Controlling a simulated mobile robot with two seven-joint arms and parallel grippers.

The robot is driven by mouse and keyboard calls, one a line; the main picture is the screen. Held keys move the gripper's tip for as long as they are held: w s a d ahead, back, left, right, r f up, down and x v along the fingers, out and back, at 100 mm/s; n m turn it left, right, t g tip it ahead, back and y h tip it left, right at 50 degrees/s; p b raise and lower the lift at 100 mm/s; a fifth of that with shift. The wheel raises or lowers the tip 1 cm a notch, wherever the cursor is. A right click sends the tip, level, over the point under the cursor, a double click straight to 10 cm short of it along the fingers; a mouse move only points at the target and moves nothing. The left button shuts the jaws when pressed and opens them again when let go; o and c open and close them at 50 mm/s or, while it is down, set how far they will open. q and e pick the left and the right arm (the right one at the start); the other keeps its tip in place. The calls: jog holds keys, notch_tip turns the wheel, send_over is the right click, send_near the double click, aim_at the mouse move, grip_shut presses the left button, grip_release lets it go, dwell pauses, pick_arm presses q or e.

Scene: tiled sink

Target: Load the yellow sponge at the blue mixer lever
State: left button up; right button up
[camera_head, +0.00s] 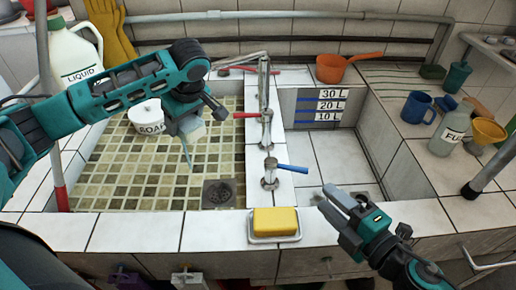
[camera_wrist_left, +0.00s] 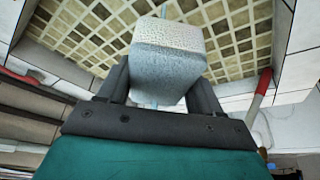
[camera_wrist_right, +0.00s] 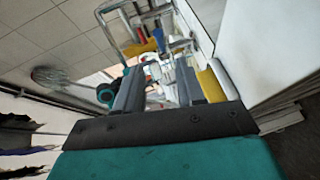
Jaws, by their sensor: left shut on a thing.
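The yellow sponge (camera_head: 275,221) lies in a small dish on the tiled front ledge. The blue mixer lever (camera_head: 292,168) sticks out to the right from a metal tap on the divider, behind the sponge. My left gripper (camera_head: 188,126) is shut on a pale speckled block (camera_wrist_left: 167,62), above the left basin; a thin light-blue cord hangs below it. My right gripper (camera_head: 333,203) is to the right of the sponge, in front of the right basin. Its fingers stand apart and empty in the right wrist view (camera_wrist_right: 158,88).
A red lever (camera_head: 246,115) sits on the divider farther back. The left basin holds a white soap pot (camera_head: 147,115) and a drain (camera_head: 219,193). A blue mug (camera_head: 417,107), a bottle (camera_head: 449,131) and a yellow funnel (camera_head: 487,131) stand on the right counter.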

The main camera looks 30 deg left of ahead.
dwell(0.4)
jog(key=c, duration=0.5)
jog(key=shift+w+a+r+t, duration=0.15)
jog(key=shift+a+r+t, duration=0.1)
jog(key=shift+a+t, duration=0.1)
grip_shut()
jog(key=a+r+n+t+h, duration=0.1)
jog(key=a+r+t+h, duration=0.1)
jog(key=a+h, duration=0.1)
jog(key=n+g+h, duration=0.1)
jog(key=n+h, duration=0.8)
jog(key=n, duration=0.1)
send_near(289, 208)
notch_tip(289, 208, up, 3)
jog(key=w, duration=0.2)
jog(key=x, duration=0.8)
jog(key=shift+s+a+f, duration=0.15)
jog(key=shift+f, duration=0.15)
jog(key=w, duration=0.3)
jog(key=shift+w+a+r, duration=0.15)
jog(key=shift+w+a, duration=0.05)
jog(key=shift+a, duration=0.2)
jog(key=shift+w+a+r, duration=0.1)
jog(key=shift+w, duration=0.3)
